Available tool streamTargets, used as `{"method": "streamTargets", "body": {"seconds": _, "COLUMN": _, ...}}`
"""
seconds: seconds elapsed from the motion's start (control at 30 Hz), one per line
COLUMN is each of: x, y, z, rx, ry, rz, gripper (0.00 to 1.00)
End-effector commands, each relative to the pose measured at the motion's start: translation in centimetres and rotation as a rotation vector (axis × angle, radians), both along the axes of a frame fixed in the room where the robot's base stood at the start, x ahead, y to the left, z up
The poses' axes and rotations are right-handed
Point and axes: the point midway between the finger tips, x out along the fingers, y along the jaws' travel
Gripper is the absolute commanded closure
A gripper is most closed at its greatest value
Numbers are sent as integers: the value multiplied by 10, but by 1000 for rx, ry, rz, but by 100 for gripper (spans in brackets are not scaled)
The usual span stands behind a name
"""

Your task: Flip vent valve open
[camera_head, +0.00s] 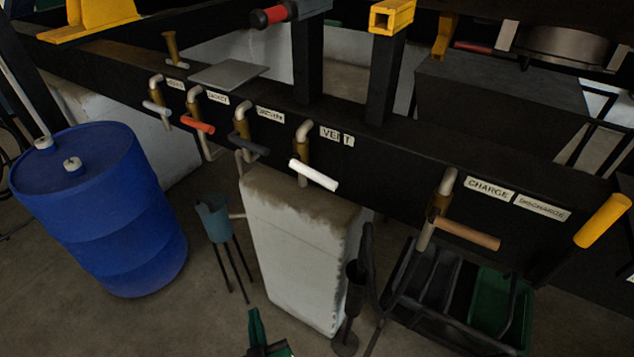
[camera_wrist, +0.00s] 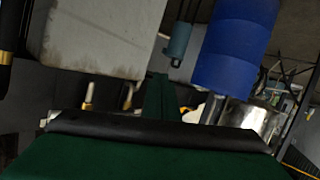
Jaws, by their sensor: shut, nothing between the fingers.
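The vent valve (camera_head: 304,150) is on the black beam, left of and below the "VENT" label (camera_head: 337,136). It has a pale curved pipe, a brass body and a white lever handle (camera_head: 314,174). The handle points right and slightly down, toward the viewer. My gripper (camera_head: 253,313) is at the bottom edge of the head view, green, well below and apart from the handle. It is shut and empty. Its green fingers also show in the wrist view (camera_wrist: 160,97). I cannot pick out the white handle in the wrist view.
Similar valves with a red handle (camera_head: 197,125) and dark grey handle (camera_head: 252,145) are to the left. A tan handle (camera_head: 468,234) is to the right. A pale block (camera_head: 296,250) stands below the beam. A blue drum (camera_head: 110,220) is at left.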

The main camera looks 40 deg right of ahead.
Motion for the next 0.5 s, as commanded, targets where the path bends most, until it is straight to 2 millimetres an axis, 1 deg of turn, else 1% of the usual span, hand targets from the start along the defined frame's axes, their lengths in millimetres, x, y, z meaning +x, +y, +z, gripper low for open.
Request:
{"method": "streamTargets", "body": {"seconds": 0.03, "x": 16, "y": -10, "z": 11, "rx": -5, "ry": -8, "rz": -31, "gripper": 100}}
{"method": "streamTargets", "body": {"seconds": 0.2, "x": 54, "y": -46, "z": 42, "rx": -10, "ry": -4, "rz": -144, "gripper": 100}}
{"method": "streamTargets", "body": {"seconds": 0.37, "x": 81, "y": -81, "z": 80, "rx": 1, "ry": -8, "rz": -263, "gripper": 100}}
{"method": "streamTargets", "body": {"seconds": 0.5, "x": 97, "y": -111, "z": 117, "rx": 23, "ry": -15, "rz": -374, "gripper": 100}}
